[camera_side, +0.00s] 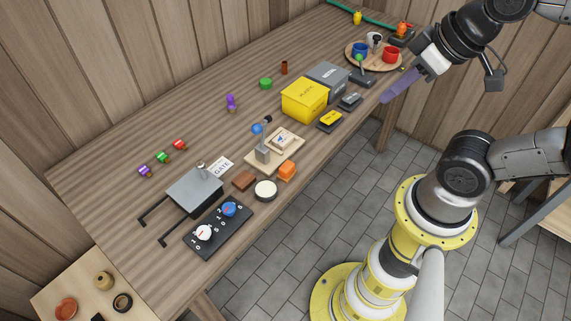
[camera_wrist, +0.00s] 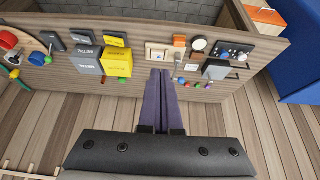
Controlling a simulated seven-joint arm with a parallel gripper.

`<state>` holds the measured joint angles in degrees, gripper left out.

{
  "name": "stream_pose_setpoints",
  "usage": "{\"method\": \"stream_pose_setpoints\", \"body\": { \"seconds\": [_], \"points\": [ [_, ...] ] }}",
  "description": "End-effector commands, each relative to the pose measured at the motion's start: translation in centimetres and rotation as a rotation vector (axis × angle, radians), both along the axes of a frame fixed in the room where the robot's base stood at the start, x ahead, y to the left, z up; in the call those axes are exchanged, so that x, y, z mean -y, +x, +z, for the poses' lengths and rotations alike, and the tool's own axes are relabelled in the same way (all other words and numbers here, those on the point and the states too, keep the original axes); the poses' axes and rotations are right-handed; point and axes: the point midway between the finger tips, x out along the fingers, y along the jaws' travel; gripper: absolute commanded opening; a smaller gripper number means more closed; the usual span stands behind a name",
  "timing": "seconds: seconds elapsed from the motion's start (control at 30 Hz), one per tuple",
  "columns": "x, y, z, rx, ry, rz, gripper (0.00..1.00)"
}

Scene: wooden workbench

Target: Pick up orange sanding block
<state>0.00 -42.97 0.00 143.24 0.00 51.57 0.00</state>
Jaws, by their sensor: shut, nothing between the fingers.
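The orange sanding block (camera_side: 287,170) sits on the wooden workbench near its front edge, between the wooden board with the grey post and the round white-topped disc. It also shows in the wrist view (camera_wrist: 179,41), beyond the fingertips and slightly right. My gripper (camera_side: 386,98) is up at the right in the side view, raised and well away from the block. Its long purple fingers lie together in the wrist view (camera_wrist: 161,72), shut with nothing between them.
A brown block (camera_side: 243,180) and the white-topped disc (camera_side: 265,190) stand close to the orange block. The wooden board (camera_side: 285,150) is just behind it. A knob panel (camera_side: 217,229), grey-topped box (camera_side: 194,190) and yellow bin (camera_side: 304,99) are also on the bench.

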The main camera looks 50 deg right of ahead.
Motion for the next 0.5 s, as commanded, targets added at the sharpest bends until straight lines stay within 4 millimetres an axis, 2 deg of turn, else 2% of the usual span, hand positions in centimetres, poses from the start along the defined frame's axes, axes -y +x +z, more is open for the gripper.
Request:
{"method": "stream_pose_setpoints", "body": {
  "seconds": [0.47,0.5],
  "points": [
    [0.0,0.0,0.0,0.0,0.0,0.0,0.0],
    [0.0,0.0,0.0,0.0,0.0,0.0,0.07]
  ]
}}
